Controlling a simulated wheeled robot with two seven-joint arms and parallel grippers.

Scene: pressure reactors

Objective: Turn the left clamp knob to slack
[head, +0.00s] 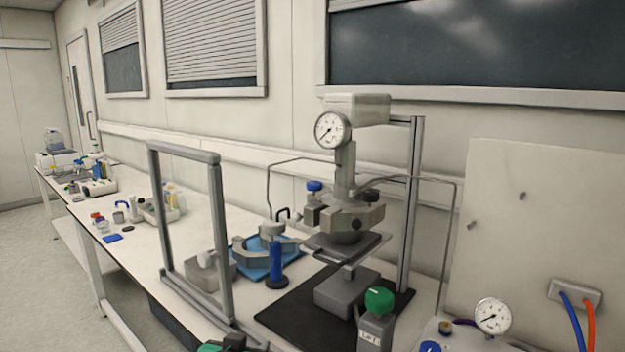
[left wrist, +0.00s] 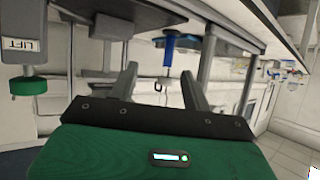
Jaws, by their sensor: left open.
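The reactor head (head: 345,215) stands on its stand in the head view, with a clamp around it. A blue knob (head: 314,186) sits on the left side of this clamp; I take it as the left clamp knob. Its turn position is too small to read. My left gripper (head: 228,344) shows only as a green and black piece at the bottom edge, well below and in front of the knob. In the left wrist view my left gripper (left wrist: 160,75) is open, with nothing between its fingers. My right gripper is not in view.
A grey upright frame (head: 222,240) stands at the bench front. Gauge (head: 492,316) at lower right.

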